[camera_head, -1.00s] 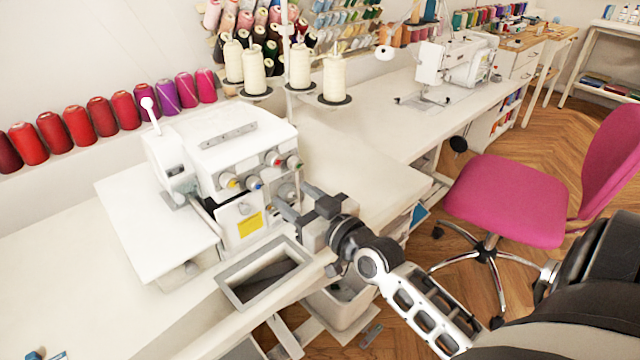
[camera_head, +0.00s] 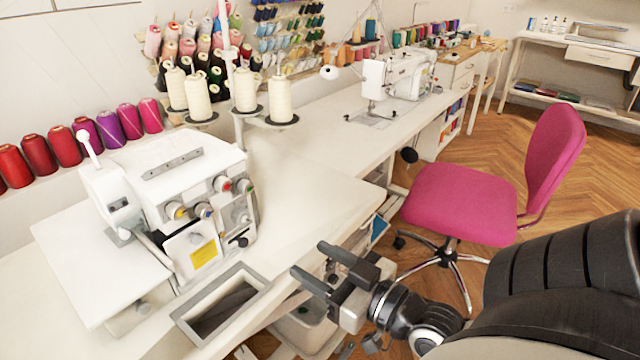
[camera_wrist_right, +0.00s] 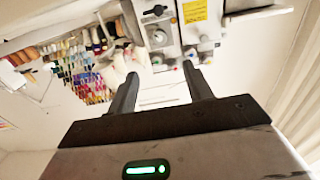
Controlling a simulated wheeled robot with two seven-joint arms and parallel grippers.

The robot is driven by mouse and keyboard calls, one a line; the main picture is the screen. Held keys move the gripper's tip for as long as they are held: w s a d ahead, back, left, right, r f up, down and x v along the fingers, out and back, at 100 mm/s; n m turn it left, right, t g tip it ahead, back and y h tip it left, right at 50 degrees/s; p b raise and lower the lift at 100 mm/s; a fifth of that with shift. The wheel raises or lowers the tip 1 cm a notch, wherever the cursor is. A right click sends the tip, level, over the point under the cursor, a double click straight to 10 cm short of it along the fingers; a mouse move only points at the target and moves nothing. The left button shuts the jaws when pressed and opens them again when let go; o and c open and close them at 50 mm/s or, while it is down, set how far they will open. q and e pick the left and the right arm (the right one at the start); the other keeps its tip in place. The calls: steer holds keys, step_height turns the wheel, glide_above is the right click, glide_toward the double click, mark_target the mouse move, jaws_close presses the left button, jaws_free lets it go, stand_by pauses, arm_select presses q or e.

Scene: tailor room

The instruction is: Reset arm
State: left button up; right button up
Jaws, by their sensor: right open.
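My right gripper (camera_head: 312,264) is open and empty in the head view. It hangs at the front edge of the white table, to the right of the serger sewing machine (camera_head: 190,185) and of the grey-rimmed cutout (camera_head: 262,272). In the right wrist view the two dark fingers (camera_wrist_right: 160,90) stand apart with nothing between them. The serger (camera_wrist_right: 180,30) shows beyond them at the top. My left gripper is not in view.
A pink chair (camera_head: 465,203) stands right of my right gripper on the wood floor. Thread cones (camera_head: 245,92) stand behind the serger. A white bin (camera_head: 305,330) is below the table edge. A second sewing machine (camera_head: 385,78) is farther back. The tabletop (camera_head: 310,175) between the machines is clear.

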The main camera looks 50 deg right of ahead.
steer(key=shift+f, duration=0.1)
stand_by(0.5)
steer(key=s+a+f+n+g+y, duration=0.1)
steer(key=a+f+g, duration=0.6)
steer(key=a+f, duration=0.8)
steer(key=shift+s+a+f+y, duration=0.4)
steer(key=shift+s+a, duration=0.05)
steer(key=shift+a, duration=0.6)
